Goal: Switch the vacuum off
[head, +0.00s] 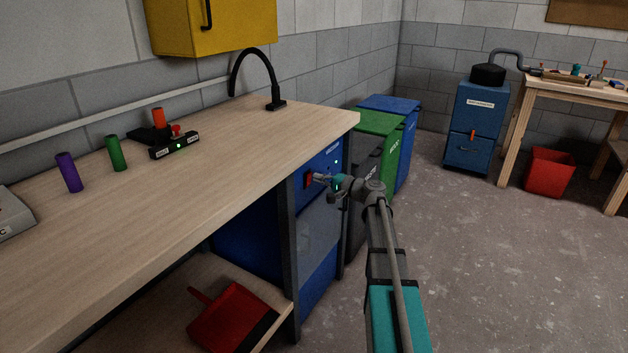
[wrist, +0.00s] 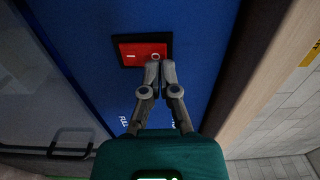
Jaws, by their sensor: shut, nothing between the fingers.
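A blue unit (head: 320,215) stands under the end of the workbench, with a red rocker switch (head: 308,179) on its front. In the wrist view the switch (wrist: 132,48) sits in a black frame, with a line mark on its left half and a circle mark on its right half. My gripper (head: 318,178) is shut and empty in front of the switch. In the wrist view its fingertips (wrist: 160,66) are together at the lower edge of the circle half; I cannot tell whether they touch it.
The wooden workbench (head: 150,215) overhangs the panel. Green (head: 380,140) and blue (head: 402,115) bins stand beyond it. Another blue cabinet (head: 478,115) with a hose stands at the back wall, beside a table and a red bin (head: 549,172). The floor at right is clear.

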